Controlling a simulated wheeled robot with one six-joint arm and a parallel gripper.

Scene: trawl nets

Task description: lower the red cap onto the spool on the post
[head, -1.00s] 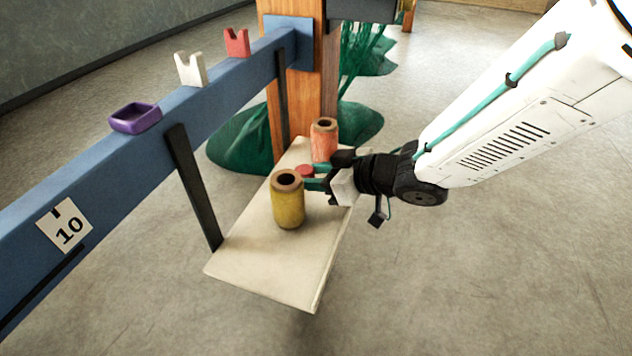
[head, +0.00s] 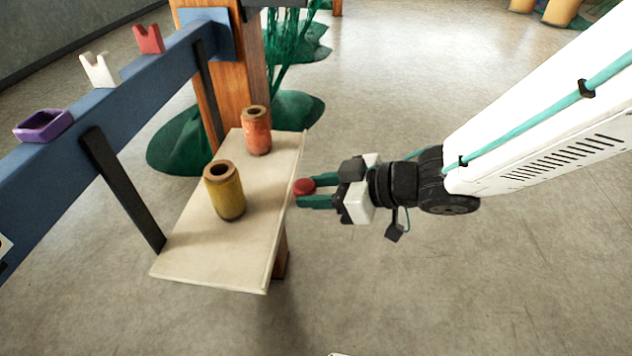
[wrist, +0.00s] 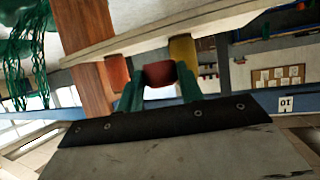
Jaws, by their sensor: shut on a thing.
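My gripper (head: 318,193) is shut on the red cap (head: 304,186), held between its teal fingertips. In the head view the cap is just right of the pale shelf's edge. In the wrist view the cap (wrist: 160,73) sits between the fingers. A yellow spool (head: 228,197) stands upright on the shelf, left of the cap. An orange-red spool (head: 257,137) stands upright farther back on it. Both show a dark hole in an uncapped top. The wrist view also shows the orange-red spool (wrist: 117,75) and yellow spool (wrist: 182,50). I cannot tell which spool the task means.
The pale shelf (head: 200,262) is open on its right side. A blue beam (head: 150,95) with a purple tray (head: 43,126), a white notched block (head: 99,70) and a red one (head: 149,39) runs at left. A wooden post (head: 200,75) and green nets (head: 295,110) stand behind.

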